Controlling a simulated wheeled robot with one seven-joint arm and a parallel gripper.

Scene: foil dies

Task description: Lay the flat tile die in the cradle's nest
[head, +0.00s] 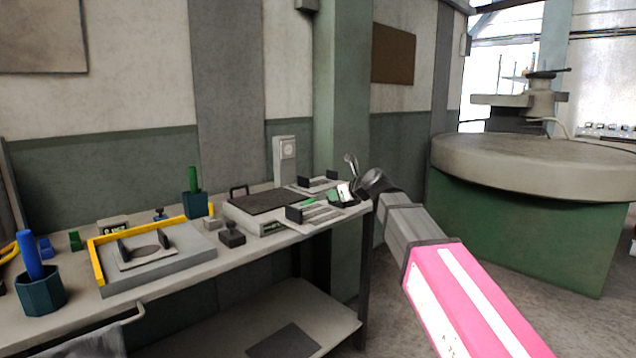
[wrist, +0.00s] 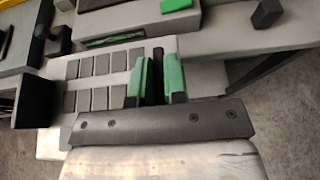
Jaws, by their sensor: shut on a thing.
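My gripper (wrist: 157,78) is at the right end of the bench, over a light slotted plate (wrist: 95,78) with two rows of dark rectangles. Its green-faced fingers are close together on a thin dark piece (wrist: 158,68), mostly hidden between them; I cannot tell if this is the flat tile die. In the head view my gripper (head: 347,194) is small and the held piece is not clear. On the left of the bench, a light plate with two dark uprights and a dark round patch (head: 147,250) looks like the cradle and its nest. The patch looks empty.
A yellow edging (head: 97,262) borders the grey block under that plate. A dark-topped box (head: 265,203), a black knobbed block (head: 232,236) and a cup with a green handle (head: 193,203) stand between. A blue-handled cup (head: 40,290) is at far left.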

